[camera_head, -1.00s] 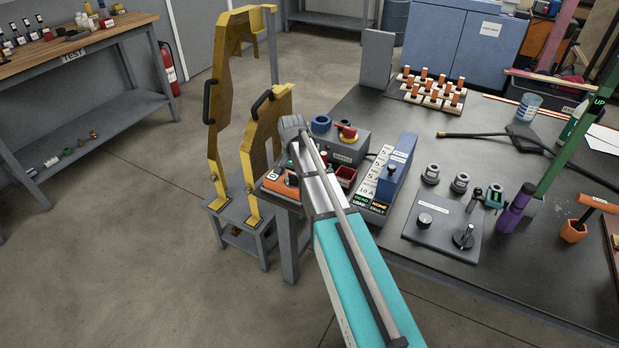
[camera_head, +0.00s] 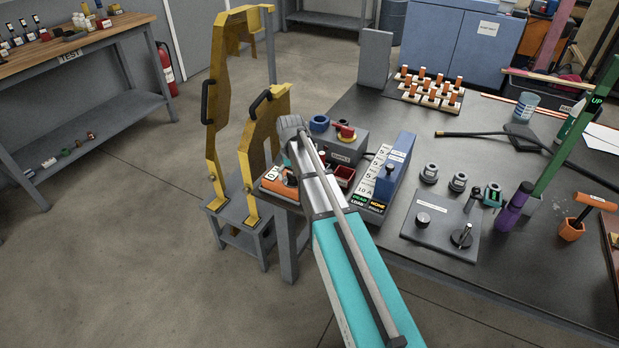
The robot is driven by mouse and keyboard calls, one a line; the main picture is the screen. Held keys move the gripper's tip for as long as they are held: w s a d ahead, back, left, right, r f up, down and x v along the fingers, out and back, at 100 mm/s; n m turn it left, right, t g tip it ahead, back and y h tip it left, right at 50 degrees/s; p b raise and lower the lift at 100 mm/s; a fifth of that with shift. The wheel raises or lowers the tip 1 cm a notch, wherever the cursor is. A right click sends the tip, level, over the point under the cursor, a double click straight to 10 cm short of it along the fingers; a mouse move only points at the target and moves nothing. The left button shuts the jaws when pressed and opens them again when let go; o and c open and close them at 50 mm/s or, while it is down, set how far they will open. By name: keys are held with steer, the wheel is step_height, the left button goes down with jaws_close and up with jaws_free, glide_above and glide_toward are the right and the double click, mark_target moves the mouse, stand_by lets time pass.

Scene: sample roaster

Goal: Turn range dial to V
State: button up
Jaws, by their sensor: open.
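An orange meter-like device (camera_head: 272,183) with a pale display lies at the near left corner of the dark table. My arm crosses in front of it and covers most of its face. I cannot make out its range dial or any V mark. My arm comes up from the bottom of the picture, and its grey wrist end is above and just beyond the device. My gripper itself is hidden behind the arm, so its place relative to the dial cannot be seen.
A grey box with a red-and-yellow switch (camera_head: 344,132) stands just beyond the device. A blue block (camera_head: 396,165) and a panel with knobs (camera_head: 440,226) are to the right. Yellow guard brackets (camera_head: 216,110) stand close on the left. The floor at left is clear.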

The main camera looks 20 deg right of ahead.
steer(key=n, duration=0.3)
steer(key=shift+r+n+p, duration=0.3)
steer(key=shift+r+p, duration=0.1)
steer(key=shift+r, duration=0.05)
step_height(320, 180, up, 13)
steer(key=p, duration=1.3)
steer(key=s+r+m+p, duration=0.1)
steer(key=s+r+p, duration=0.1)
steer(key=s, duration=0.9)
steer(key=s+r+m+p, duration=0.2)
steer(key=s, duration=0.9)
steer(key=shift+a+r, duration=0.2)
steer(key=shift+a, duration=0.2)
